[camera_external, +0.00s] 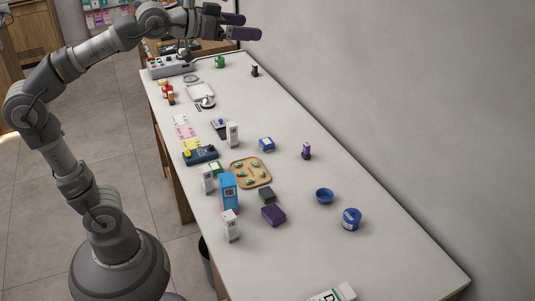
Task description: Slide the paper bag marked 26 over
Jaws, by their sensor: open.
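My gripper (242,26) is at the top of the view, high above the far part of the counter. Its two dark fingers are apart with nothing between them. Several upright packets stand along the counter's left side: a blue one (228,194), a white one in front of it (231,226), a white one behind it (207,180) and another white one farther back (232,134). Their marks are too small to read, so I cannot tell which, if any, is the paper bag marked 26. My gripper is far from all of them.
The long white counter (300,250) runs along a grey wall. A wooden tray (250,173) holds green pieces. Nearby are a purple box (273,215), a blue bowl (324,196) and a blue tub (351,219). A grey device (170,67) stands at the far end. The near right is mostly clear.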

